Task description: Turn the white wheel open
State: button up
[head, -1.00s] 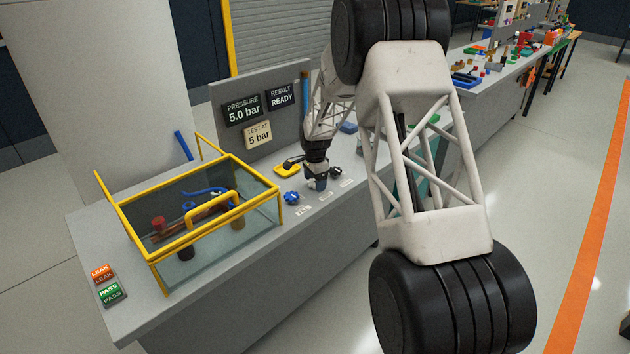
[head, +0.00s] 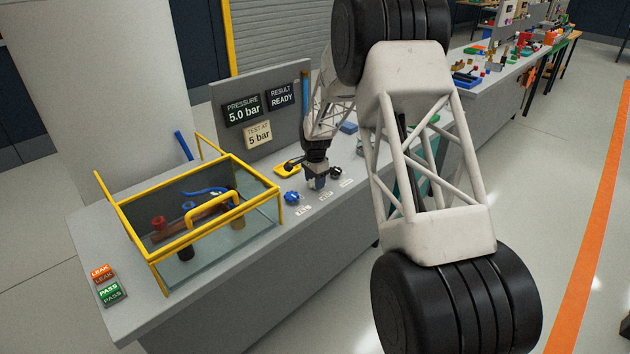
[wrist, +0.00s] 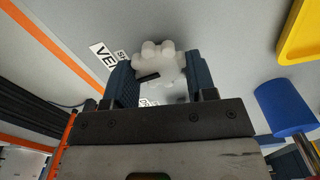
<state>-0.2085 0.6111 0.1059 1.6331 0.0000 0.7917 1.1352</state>
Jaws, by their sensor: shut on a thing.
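The white wheel (wrist: 160,62) is a lobed knob with a dark mark on its face, seen in the wrist view. My gripper (wrist: 158,80) has one blue-grey finger on each side of it and is shut on it. In the head view my gripper (head: 317,182) points down at the bench, between a blue wheel (head: 292,198) and a black wheel (head: 336,172). The white wheel is hidden there by my gripper. A partly covered label (wrist: 104,55) beginning "VE" lies beside the white wheel.
A yellow-framed glass tank (head: 157,275) stands on the bench to the left. A yellow piece (head: 287,170) lies behind my gripper. Display panels (head: 241,111) stand at the back, reading 5.0 bar and READY. LEAK and PASS buttons (head: 109,292) are at the front left.

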jog(key=n, duration=0.8)
jog(key=shift+n, duration=0.3)
jog(key=n, duration=0.4)
jog(key=shift+a+r, duration=0.1)
jog(key=shift+n, duration=1.9)
jog(key=o, duration=0.9)
jog(key=shift+r, duration=0.1)
